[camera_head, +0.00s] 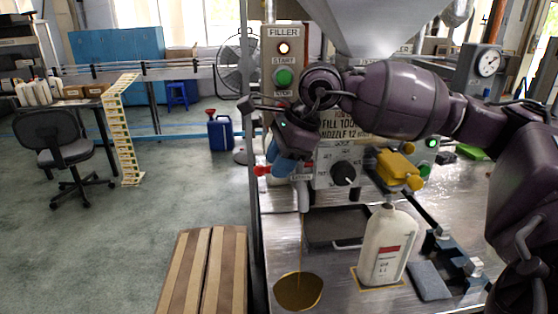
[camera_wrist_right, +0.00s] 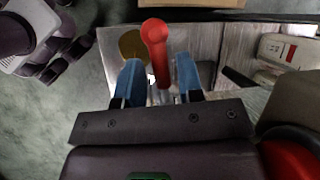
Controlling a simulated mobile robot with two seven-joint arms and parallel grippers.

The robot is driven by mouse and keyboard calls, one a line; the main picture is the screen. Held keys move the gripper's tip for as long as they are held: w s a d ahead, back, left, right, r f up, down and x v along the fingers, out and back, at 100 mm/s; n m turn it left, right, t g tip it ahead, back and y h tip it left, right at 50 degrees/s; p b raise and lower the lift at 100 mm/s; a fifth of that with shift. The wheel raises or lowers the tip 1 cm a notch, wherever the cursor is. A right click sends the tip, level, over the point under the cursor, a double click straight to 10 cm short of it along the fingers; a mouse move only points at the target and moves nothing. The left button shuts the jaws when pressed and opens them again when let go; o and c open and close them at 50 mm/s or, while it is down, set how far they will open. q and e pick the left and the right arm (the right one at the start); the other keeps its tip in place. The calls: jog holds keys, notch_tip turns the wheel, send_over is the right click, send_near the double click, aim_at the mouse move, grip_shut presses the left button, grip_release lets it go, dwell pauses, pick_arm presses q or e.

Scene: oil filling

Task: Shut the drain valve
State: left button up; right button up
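The drain valve's red lever (camera_head: 262,170) sticks out to the left at the front of the filler, below the panel. In the right wrist view the red lever (camera_wrist_right: 157,48) stands between my right gripper's two blue fingers (camera_wrist_right: 160,80). The fingers are apart, with a visible gap on each side of the lever. In the head view my right gripper (camera_head: 280,158) is just above and beside the lever, partly hiding the valve. A thin stream falls below the valve to a round golden-brown patch of oil (camera_head: 298,291) on the bench.
A white bottle (camera_head: 388,245) stands on the steel bench, right of a dark tray (camera_head: 335,227). A yellow clamp (camera_head: 399,166) sits above it. The filler panel with its black knob (camera_head: 343,174) is close behind my gripper. A cardboard box (camera_head: 205,270) stands at the left.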

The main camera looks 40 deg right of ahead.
jog(key=shift+o, duration=0.5)
jog(key=shift+r, duration=0.25)
jog(key=p+v, duration=0.1)
jog(key=v, duration=0.9)
jog(key=shift+s+d+r, duration=0.1)
jog(key=shift+d, duration=0.05)
jog(key=shift+c, duration=0.3)
